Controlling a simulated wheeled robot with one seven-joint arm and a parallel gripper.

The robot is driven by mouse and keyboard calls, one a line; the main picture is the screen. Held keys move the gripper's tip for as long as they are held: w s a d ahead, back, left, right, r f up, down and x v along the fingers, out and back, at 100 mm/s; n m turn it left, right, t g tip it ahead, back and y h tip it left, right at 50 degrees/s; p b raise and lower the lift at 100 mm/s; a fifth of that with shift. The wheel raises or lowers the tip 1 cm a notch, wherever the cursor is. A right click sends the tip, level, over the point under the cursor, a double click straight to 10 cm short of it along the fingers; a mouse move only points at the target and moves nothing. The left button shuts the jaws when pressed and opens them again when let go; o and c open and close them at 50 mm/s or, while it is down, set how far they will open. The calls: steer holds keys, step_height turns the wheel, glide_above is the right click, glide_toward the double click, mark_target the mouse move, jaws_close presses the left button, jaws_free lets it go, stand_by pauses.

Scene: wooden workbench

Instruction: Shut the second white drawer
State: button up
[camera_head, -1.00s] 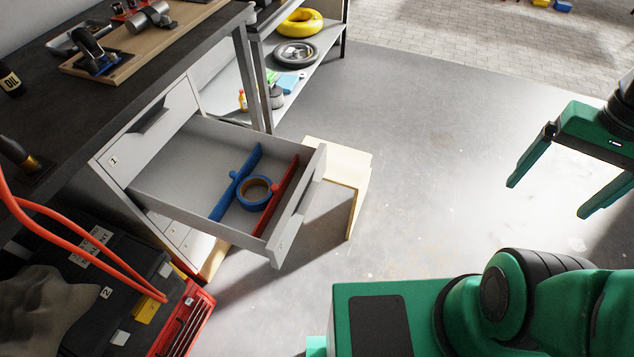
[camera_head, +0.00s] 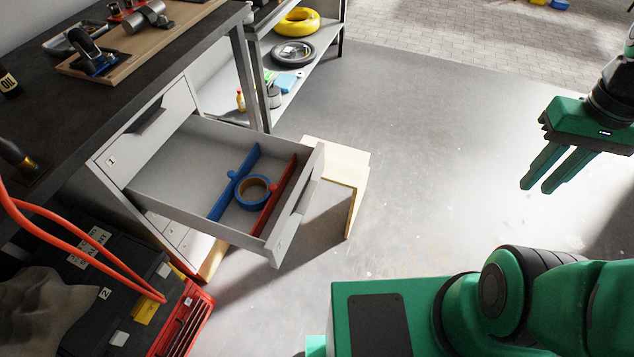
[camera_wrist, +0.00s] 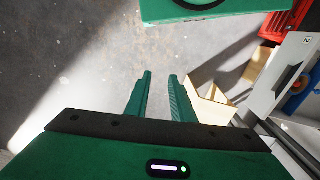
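The second white drawer (camera_head: 292,222) is pulled far out of the cabinet, directly below the closed top drawer (camera_head: 150,125) labelled 1. The drawer's front also shows at the right edge of the wrist view (camera_wrist: 284,72). My green gripper (camera_head: 536,188) is well to the right of the drawer, above open floor, touching nothing. Its fingers, also in the wrist view (camera_wrist: 160,74), are partly open with a narrow empty gap.
A pale wooden box-like piece (camera_head: 347,170) stands on the floor just beyond the drawer front. A black and red toolbox (camera_head: 190,318) with orange hoses is at lower left. A shelf (camera_head: 290,90) with tyres stands behind.

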steer(key=w+a+f+n, duration=0.1)
steer(key=w+n, duration=0.1)
steer(key=n, duration=0.1)
steer(key=w+a+f+n, duration=0.1)
steer(key=w+n, duration=0.1)
steer(key=w, duration=0.1)
steer(key=w+a+f+n, duration=0.1)
steer(key=w+n, duration=0.1)
steer(key=n, duration=0.1)
steer(key=shift+w+a+f+n, duration=0.15)
steer(key=shift+w+a+n, duration=0.15)
steer(key=shift+w, duration=0.05)
jaws_close()
steer(key=w+a+f+n+g+y, duration=0.1)
steer(key=w+a+f+n+y, duration=0.1)
steer(key=w+a+f+n, duration=0.45)
steer(key=w+a+f+n+y, duration=0.2)
steer(key=w+a+n, duration=0.3)
steer(key=n, duration=0.5)
steer(key=a+f+n+y, duration=0.1)
steer(key=a+f+n, duration=0.3)
steer(key=a, duration=0.6)
steer(key=w+a+f+n+y, duration=0.1)
steer(key=a+f+n+y, duration=0.1)
steer(key=a+f+n, duration=0.2)
steer(key=shift+w+a+f+g, duration=0.35)
steer(key=shift+a+f, duration=1.35)
steer(key=shift+a, duration=1.5)
